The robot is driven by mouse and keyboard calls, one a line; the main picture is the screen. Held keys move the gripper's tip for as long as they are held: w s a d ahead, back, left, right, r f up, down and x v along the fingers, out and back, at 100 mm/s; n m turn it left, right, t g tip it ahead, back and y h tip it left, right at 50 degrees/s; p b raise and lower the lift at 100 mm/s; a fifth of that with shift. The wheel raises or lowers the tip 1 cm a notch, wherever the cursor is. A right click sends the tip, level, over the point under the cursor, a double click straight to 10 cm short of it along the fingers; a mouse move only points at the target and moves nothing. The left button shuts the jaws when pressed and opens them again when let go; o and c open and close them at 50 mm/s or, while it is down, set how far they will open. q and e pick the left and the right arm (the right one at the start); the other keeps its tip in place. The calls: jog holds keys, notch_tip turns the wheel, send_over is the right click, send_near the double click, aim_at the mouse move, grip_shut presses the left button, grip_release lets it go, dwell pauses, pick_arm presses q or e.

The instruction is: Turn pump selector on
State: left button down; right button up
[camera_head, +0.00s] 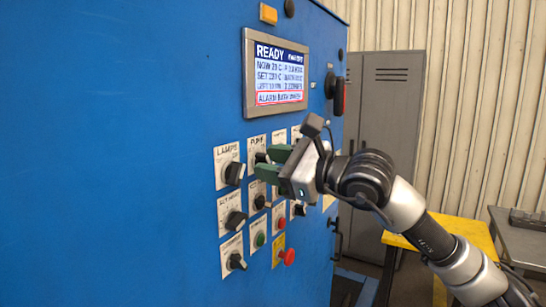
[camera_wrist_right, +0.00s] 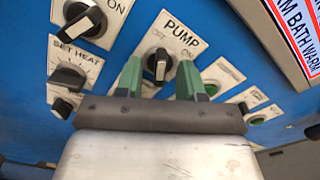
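The pump selector is a black knob (camera_wrist_right: 158,64) with a pale grey pointer mark, on a white plate (camera_wrist_right: 181,38) labelled PUMP. In the head view its plate (camera_head: 257,141) is on the blue panel, and the knob is partly covered by my gripper. My right gripper (camera_head: 270,163) has green fingers, held apart and pointing at the panel. In the right wrist view the knob appears between the two spread fingers (camera_wrist_right: 161,78). I cannot tell whether they touch it or how deep they reach. My left gripper is not in view.
The LAMPS knob (camera_head: 235,172) is left of the pump selector. Other knobs, a green button (camera_head: 260,239) and a red button (camera_head: 288,257) lie below. A screen (camera_head: 277,75) reading READY is above. A yellow table (camera_head: 462,232) and grey lockers (camera_head: 391,105) stand at the right.

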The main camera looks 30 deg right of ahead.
grip_shut()
dwell(0.3)
jog(key=shift+m+b, duration=3.4)
jog(key=shift+m, duration=2.7)
